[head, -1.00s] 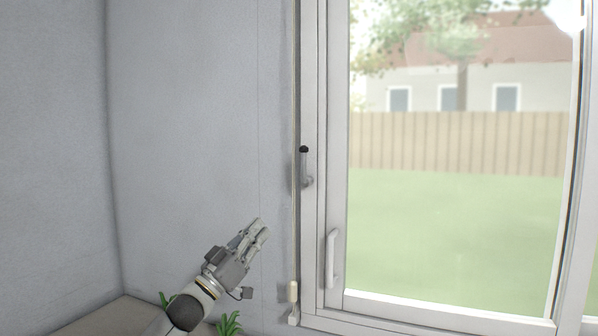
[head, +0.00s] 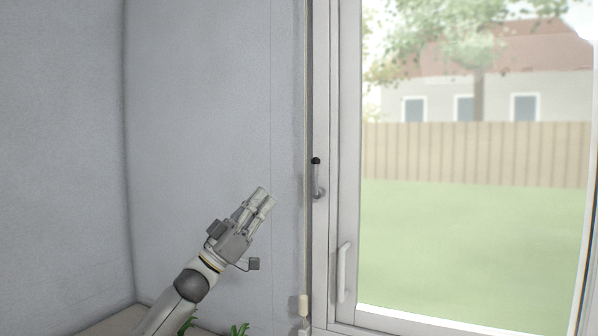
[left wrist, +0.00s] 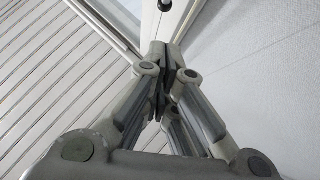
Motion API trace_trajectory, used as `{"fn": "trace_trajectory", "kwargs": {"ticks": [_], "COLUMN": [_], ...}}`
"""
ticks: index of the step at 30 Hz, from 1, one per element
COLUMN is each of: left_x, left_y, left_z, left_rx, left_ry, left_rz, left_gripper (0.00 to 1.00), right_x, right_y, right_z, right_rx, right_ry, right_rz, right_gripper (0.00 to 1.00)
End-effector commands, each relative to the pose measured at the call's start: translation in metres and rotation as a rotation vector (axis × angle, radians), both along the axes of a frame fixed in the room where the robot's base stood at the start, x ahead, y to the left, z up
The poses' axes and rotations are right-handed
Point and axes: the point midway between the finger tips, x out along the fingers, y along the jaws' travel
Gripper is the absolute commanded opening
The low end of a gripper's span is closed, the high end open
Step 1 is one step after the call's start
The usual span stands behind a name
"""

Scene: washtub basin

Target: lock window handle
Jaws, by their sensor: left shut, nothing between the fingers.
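The window handle (head: 317,178) is a small grey lever with a black knob at its top end, pointing up on the left side of the white window frame. A second, white handle (head: 343,272) sits lower on the sash. My left gripper (head: 265,197) is shut and empty, below and left of the lever, apart from it. In the left wrist view its fingers (left wrist: 160,75) meet at the tips, and a dark knob (left wrist: 164,5) on a white strip shows at the top edge. My right gripper is out of view.
A thin cord with a pale toggle (head: 303,304) hangs along the wall just left of the frame. A green plant (head: 239,330) stands low near my left arm. The grey wall (head: 200,110) around the gripper is bare.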

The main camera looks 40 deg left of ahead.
Motion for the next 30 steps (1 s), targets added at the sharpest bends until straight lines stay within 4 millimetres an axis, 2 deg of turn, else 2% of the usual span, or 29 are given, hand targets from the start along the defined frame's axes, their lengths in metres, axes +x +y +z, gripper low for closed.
{"fn": "trace_trajectory", "kwargs": {"ticks": [1,17,24,30], "left_x": [0.004,0.057,0.084,0.093], "left_y": [-0.002,-0.017,-0.024,-0.027], "left_z": [0.012,0.066,0.061,0.058], "left_rx": [0.0,-0.001,-0.003,0.0], "left_ry": [-0.004,-0.002,-0.001,0.0], "left_rz": [0.0,0.001,0.001,0.001], "left_gripper": [0.0,0.0,0.0,0.0], "right_x": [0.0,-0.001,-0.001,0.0], "right_y": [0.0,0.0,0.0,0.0], "right_z": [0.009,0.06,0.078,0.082], "right_rx": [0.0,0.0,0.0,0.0], "right_ry": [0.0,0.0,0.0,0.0], "right_rz": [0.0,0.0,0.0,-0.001], "right_gripper": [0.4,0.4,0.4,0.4]}}
